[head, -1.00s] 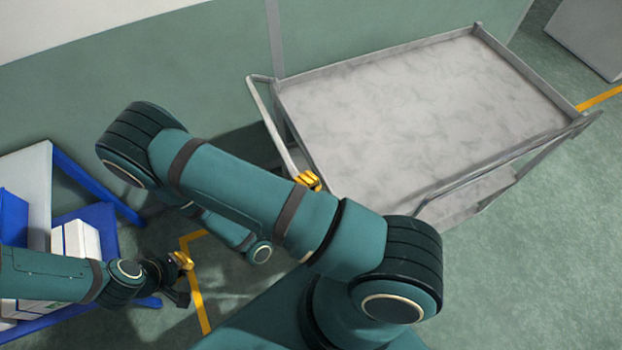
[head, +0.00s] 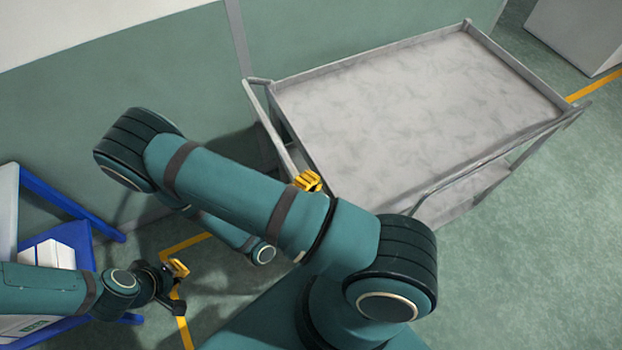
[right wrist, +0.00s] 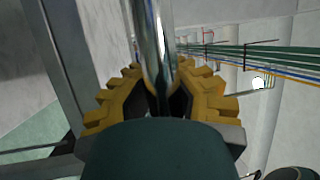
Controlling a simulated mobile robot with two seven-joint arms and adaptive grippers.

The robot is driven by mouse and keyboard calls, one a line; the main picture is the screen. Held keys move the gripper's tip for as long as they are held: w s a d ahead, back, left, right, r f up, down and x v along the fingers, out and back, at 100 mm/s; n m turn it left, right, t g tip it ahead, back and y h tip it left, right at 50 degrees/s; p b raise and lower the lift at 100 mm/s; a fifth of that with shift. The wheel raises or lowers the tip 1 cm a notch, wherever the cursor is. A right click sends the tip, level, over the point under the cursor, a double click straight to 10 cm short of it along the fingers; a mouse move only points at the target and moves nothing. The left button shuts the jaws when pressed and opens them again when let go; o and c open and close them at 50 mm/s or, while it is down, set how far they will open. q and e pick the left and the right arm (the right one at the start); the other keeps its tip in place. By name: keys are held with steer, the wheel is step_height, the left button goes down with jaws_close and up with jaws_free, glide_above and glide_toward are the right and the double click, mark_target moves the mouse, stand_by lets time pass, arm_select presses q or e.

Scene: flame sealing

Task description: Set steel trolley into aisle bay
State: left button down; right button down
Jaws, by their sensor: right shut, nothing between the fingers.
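The steel trolley (head: 420,110) stands upright near the green wall, its grey top tray empty. Its push handle (head: 266,120) is at the left end. My right gripper (head: 309,181) is shut at that handle, with yellow fingers; my arm hides part of the contact. In the right wrist view, a shiny bar (right wrist: 155,50) runs across the closed fingers (right wrist: 165,100), with nothing seen pinched. My left gripper (head: 176,285) is apart from the trolley at lower left, too small to tell its opening. Yellow floor lines show at left (head: 188,243) and right (head: 597,87); I cannot tell which marks the bay.
A blue rack (head: 70,205) with white boxes (head: 50,254) stands at the left, close to my left arm. A grey cabinet (head: 575,35) stands at the upper right. The green floor (head: 540,230) right of the trolley is clear.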

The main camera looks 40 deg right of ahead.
steer(key=shift+f, duration=0.2)
steer(key=c, duration=0.8)
jaws_free()
steer(key=shift+d, duration=0.15)
steer(key=shift+r, duration=0.1)
steer(key=v, duration=1.2)
steer(key=shift+c, duration=0.3)
